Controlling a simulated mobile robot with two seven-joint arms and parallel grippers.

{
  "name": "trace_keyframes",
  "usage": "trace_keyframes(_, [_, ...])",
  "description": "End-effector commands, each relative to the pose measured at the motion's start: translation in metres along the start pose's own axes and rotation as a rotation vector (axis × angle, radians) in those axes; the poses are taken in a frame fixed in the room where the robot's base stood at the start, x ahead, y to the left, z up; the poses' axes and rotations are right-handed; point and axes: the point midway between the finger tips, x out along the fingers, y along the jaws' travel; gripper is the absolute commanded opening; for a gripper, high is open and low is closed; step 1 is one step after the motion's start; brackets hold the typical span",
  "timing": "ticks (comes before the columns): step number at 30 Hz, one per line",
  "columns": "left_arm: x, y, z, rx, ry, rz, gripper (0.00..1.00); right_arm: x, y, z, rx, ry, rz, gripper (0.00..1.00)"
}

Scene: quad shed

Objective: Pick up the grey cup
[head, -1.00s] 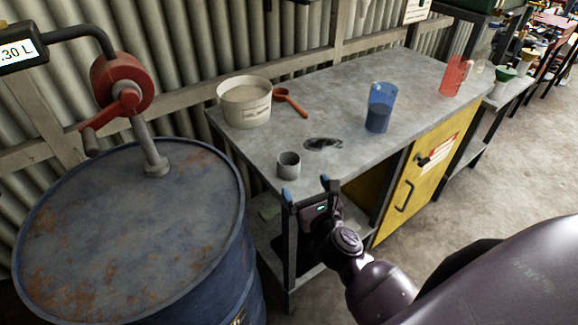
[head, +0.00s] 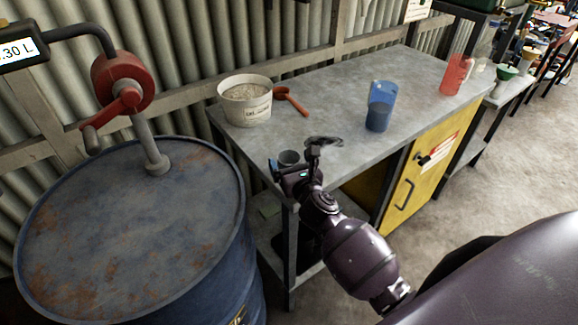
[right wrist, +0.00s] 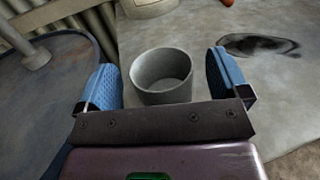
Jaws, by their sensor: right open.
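The grey cup (head: 289,157) stands upright near the front left corner of the metal workbench (head: 330,100). In the head view my right gripper covers its lower part. My right gripper (head: 294,162) is open, with its fingers spread to either side of the cup. In the right wrist view the empty grey cup (right wrist: 163,76) lies between the two blue finger pads of the gripper (right wrist: 168,82), with a gap on each side. My left gripper is not in view.
A white tub (head: 244,102) and an orange-red scoop (head: 290,100) are behind the cup. A blue beaker (head: 379,107) and a red container (head: 455,75) stand farther right. A dark stain (head: 326,141) is beside the cup. A blue drum (head: 130,225) stands left of the bench.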

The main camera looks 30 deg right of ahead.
Motion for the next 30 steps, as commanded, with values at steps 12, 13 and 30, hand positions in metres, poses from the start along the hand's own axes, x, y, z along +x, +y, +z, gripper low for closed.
trace_keyframes(12, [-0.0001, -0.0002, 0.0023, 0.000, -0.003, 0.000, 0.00, 0.0152, 0.0000, -0.0007, -0.001, 0.001, 0.001, 0.93])
trace_keyframes(13, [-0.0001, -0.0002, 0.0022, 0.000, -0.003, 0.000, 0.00, 0.0152, -0.0001, -0.0007, -0.001, 0.001, 0.001, 0.92])
trace_keyframes(30, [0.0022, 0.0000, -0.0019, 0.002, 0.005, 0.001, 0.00, 0.0150, -0.0001, 0.0001, -0.001, 0.001, 0.001, 0.40])
